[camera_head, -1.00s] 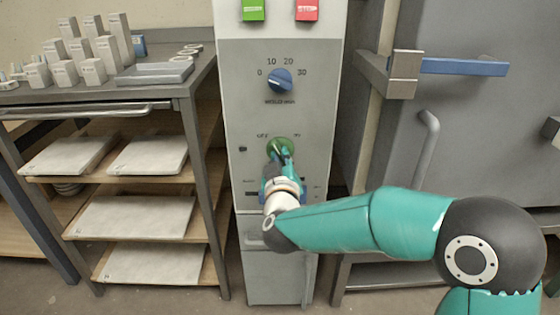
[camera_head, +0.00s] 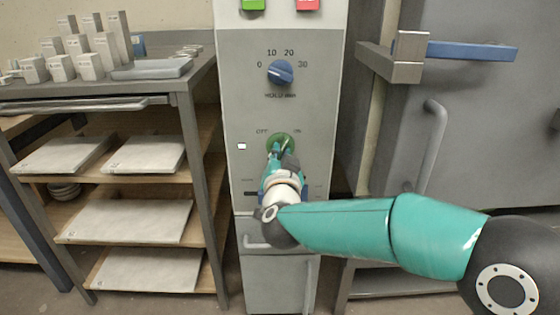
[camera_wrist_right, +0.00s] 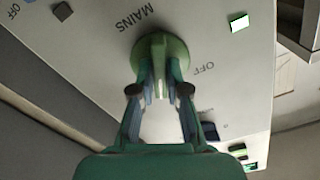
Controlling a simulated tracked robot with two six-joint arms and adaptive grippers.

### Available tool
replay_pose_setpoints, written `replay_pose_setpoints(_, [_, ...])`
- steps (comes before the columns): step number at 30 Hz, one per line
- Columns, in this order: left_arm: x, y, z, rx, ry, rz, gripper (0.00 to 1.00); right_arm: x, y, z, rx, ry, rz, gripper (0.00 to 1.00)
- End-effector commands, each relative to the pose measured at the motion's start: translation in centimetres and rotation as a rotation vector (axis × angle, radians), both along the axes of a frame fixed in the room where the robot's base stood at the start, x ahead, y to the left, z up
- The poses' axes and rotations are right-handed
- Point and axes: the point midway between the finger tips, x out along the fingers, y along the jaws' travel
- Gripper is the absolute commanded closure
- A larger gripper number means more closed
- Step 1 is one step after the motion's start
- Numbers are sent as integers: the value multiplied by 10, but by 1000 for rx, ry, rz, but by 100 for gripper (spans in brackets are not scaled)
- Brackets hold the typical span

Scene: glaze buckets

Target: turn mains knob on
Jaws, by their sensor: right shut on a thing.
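The green mains knob (camera_head: 283,138) is on the front of the grey control cabinet, between the OFF and ON marks. My right gripper (camera_head: 282,150) is at the knob and hides its lower part in the head view. In the right wrist view, the fingers (camera_wrist_right: 160,88) are shut on the grip of the knob (camera_wrist_right: 173,47), whose round green base touches the panel. A small square lamp (camera_head: 242,146) left of the knob is lit white; it also shows in the right wrist view (camera_wrist_right: 239,23). My left gripper is not in view.
A blue dial (camera_head: 280,72) marked 0 to 30 sits above the knob. Green (camera_head: 253,4) and red (camera_head: 307,4) buttons are at the top. A shelf rack with slabs (camera_head: 145,154) stands left; a grey door with a handle (camera_head: 432,145) is right.

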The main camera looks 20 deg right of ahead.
Motion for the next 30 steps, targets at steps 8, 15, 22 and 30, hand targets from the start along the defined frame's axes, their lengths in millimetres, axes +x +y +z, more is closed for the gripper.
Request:
replay_pose_setpoints(8, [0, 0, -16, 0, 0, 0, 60, 0, 1, -6, 199, -49, 2, 100])
replay_pose_setpoints(15, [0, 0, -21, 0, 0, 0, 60, 0, 1, -5, 295, -76, 1, 100])
replay_pose_setpoints(22, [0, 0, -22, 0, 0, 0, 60, 0, 0, -4, 326, -84, -1, 100])
replay_pose_setpoints(30, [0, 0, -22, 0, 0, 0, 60, 0, 0, -5, 329, -84, -2, 100])
